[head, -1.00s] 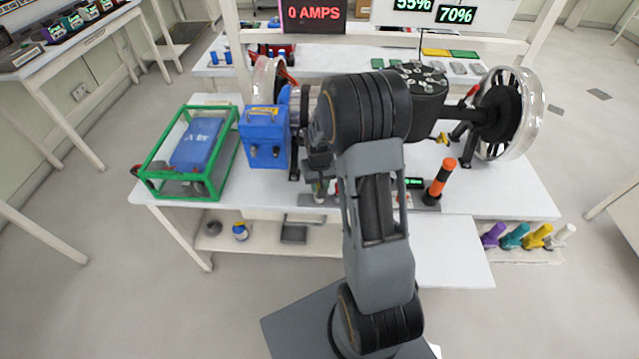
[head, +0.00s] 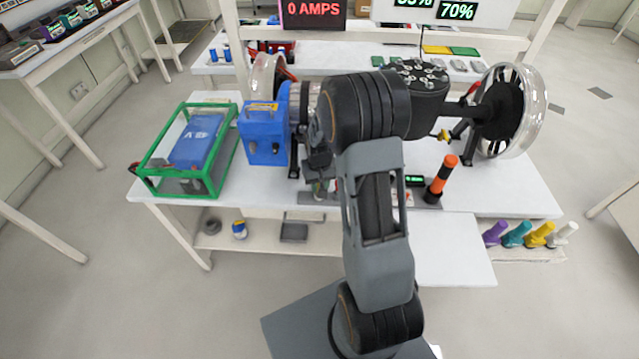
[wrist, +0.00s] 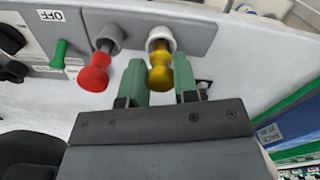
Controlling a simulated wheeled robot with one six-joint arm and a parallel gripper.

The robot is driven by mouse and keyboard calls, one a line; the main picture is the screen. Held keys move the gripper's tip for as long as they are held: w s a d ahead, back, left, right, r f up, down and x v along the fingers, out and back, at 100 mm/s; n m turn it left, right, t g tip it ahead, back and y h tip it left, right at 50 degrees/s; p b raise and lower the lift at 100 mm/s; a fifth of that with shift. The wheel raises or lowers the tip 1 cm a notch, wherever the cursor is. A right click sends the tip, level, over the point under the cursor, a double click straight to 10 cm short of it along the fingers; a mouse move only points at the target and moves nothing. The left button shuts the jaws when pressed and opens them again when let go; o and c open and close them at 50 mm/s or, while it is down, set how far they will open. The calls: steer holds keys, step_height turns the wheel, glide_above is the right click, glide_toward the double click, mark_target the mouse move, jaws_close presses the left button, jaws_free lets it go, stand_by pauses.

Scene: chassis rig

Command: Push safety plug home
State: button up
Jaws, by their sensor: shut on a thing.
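In the wrist view, a yellow plug (wrist: 160,74) with a rounded knob sits at a pale round socket (wrist: 161,40) on a grey panel (wrist: 197,38). My gripper (wrist: 160,66) has its two green fingers on either side of the yellow plug and is shut on it. How deep the plug sits in the socket I cannot tell. A red plug (wrist: 94,74) stands in a darker socket just left of my left finger. In the head view my gripper (head: 319,187) is low over the table's front edge, and my arm hides most of the panel.
A green switch (wrist: 60,52) by an OFF label is left of the red plug. On the table, a blue box (head: 263,140) and a green-framed case (head: 165,193) stand left of my arm. An orange-and-black post (head: 441,180) and a wheel (head: 518,110) stand right.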

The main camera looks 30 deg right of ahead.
steer(key=shift+f+b, duration=0.65)
steer(key=shift+f, duration=0.25)
stand_by(0.3)
steer(key=o, duration=1)
steer(key=shift+r, duration=0.1)
step_height(320, 180, up, 7)
steer(key=shift+r, duration=0.2)
steer(key=shift+s+f, duration=0.15)
steer(key=shift+s, duration=0.1)
steer(key=s+a+r+n+t, duration=0.1)
steer(key=s+a+r, duration=0.2)
steer(key=s+r, duration=0.1)
steer(key=s+a+r+t, duration=0.1)
steer(key=s+a+r, duration=0.2)
steer(key=s, duration=0.3)
steer(key=s+a+r+n+t, duration=0.1)
steer(key=s+a+r, duration=0.2)
steer(key=s+r, duration=0.2)
steer(key=shift+s+a+r+n+t, duration=0.1)
steer(key=shift+a+r+n+t, duration=0.2)
steer(key=shift+r, duration=0.25)
